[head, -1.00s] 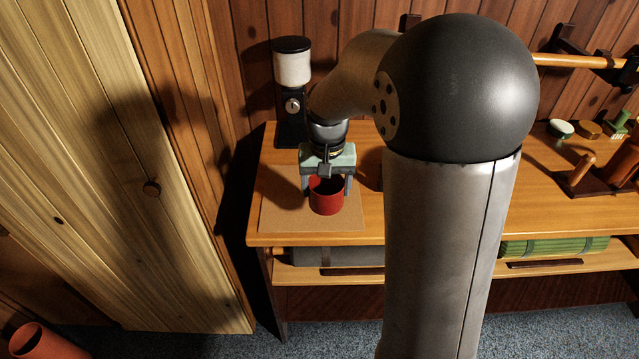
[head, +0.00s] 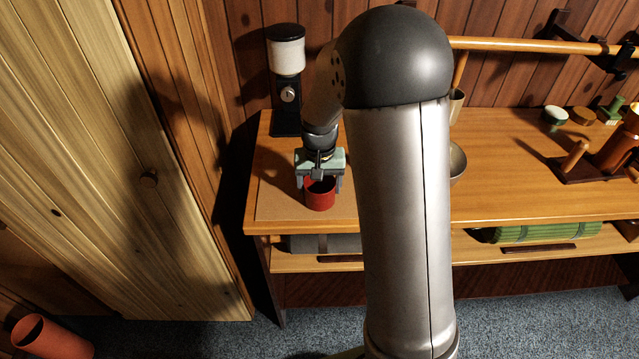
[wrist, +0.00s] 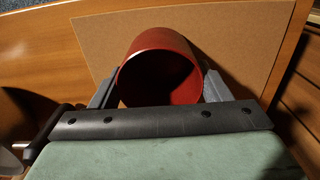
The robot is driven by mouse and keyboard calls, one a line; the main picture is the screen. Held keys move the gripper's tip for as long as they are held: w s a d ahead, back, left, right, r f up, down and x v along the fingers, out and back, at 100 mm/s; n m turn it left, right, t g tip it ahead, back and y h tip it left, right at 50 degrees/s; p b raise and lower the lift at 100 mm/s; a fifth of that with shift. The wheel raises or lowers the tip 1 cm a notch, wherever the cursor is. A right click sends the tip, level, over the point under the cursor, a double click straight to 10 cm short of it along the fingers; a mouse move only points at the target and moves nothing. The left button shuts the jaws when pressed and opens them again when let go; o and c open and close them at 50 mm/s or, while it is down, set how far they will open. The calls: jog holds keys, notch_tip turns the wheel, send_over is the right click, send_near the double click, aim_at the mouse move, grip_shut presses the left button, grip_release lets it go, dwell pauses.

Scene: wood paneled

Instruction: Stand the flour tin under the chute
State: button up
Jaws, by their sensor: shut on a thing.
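The red open-topped tin (head: 319,198) is between the fingers of my gripper (head: 321,184). It looks upright, with its mouth up and nothing visible inside. In the wrist view the tin (wrist: 160,72) sits between two grey fingers (wrist: 158,92), one on each side. It is over the tan mat (head: 275,205) at the counter's left end; I cannot tell if it touches. A black grinder with a white hopper (head: 287,58) stands behind and left of the tin, against the wall. No distinct chute shows on it. The tin is apart from the grinder.
The wooden counter (head: 490,190) runs right, with a metal bowl (head: 457,162) partly behind my arm. A wooden rail (head: 530,46) is on the wall. A green roll (head: 545,232) lies on the shelf below. A wooden door (head: 110,150) stands left. The mat's left part is clear.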

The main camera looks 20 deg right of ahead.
aim_at(320, 183)
jog(key=o, duration=1)
notch_tip(320, 183, up, 12)
jog(key=s+r+n, duration=0.1)
jog(key=s, duration=0.8)
jog(key=shift+s+a+b, duration=0.3)
jog(key=shift+a, duration=0.05)
jog(key=shift+o, duration=0.5)
jog(key=s+f+n, duration=0.1)
jog(key=s+f, duration=0.2)
jog(key=s, duration=1)
jog(key=shift+s+a+f+n+t, duration=0.2)
jog(key=shift+s+a+n+t, duration=0.1)
jog(key=shift+s+a+n, duration=0.1)
jog(key=shift+s+f, duration=0.2)
jog(key=shift+s, duration=0.15)
